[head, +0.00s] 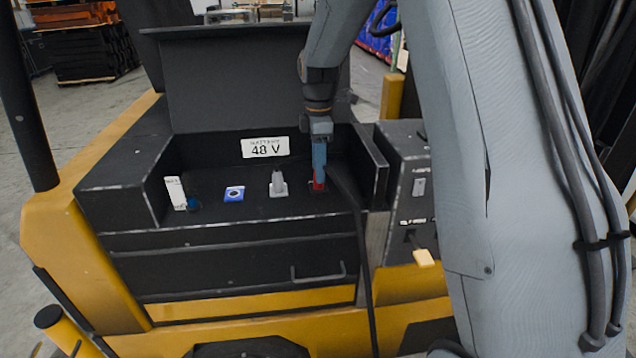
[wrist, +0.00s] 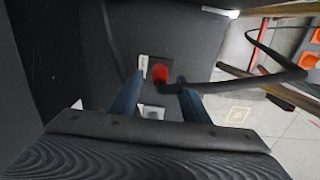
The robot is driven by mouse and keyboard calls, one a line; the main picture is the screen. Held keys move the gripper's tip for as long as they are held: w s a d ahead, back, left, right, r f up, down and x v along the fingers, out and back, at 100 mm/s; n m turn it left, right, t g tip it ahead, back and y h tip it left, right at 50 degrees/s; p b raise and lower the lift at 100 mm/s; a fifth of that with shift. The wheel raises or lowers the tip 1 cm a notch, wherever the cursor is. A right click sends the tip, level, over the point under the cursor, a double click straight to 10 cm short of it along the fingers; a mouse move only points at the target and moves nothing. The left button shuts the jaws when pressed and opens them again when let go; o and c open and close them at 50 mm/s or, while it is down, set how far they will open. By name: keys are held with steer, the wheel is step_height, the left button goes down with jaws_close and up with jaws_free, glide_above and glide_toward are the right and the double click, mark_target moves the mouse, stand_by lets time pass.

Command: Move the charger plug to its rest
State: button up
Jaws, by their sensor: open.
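The charger plug, red with a thick black cable, stands in the black battery bay near its right end. In the head view its red body (head: 319,186) shows just below the fingers; it also shows in the wrist view (wrist: 160,73). My gripper (head: 319,170) points down over it with blue fingers. In the wrist view the fingers (wrist: 160,98) are apart, one on each side of the plug and cable, with visible gaps. The plug's lower end is hidden. I cannot tell which fitting is its rest.
Left of the plug stand a grey upright fitting (head: 278,185), a blue square fitting (head: 234,194) and a white piece (head: 175,191). A raised lid (head: 235,85) stands behind. A dark box (head: 403,160) is to the right. The cable hangs over the front edge.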

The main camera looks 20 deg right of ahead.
steer(key=shift+f+b, duration=0.4)
steer(key=shift+f, duration=1.25)
steer(key=shift+p, duration=0.4)
jaws_close()
steer(key=shift+r, duration=0.2)
steer(key=shift+r+p, duration=1.95)
steer(key=shift+r, duration=0.9)
steer(key=shift+r+p, duration=1.8)
steer(key=shift+r, duration=1.15)
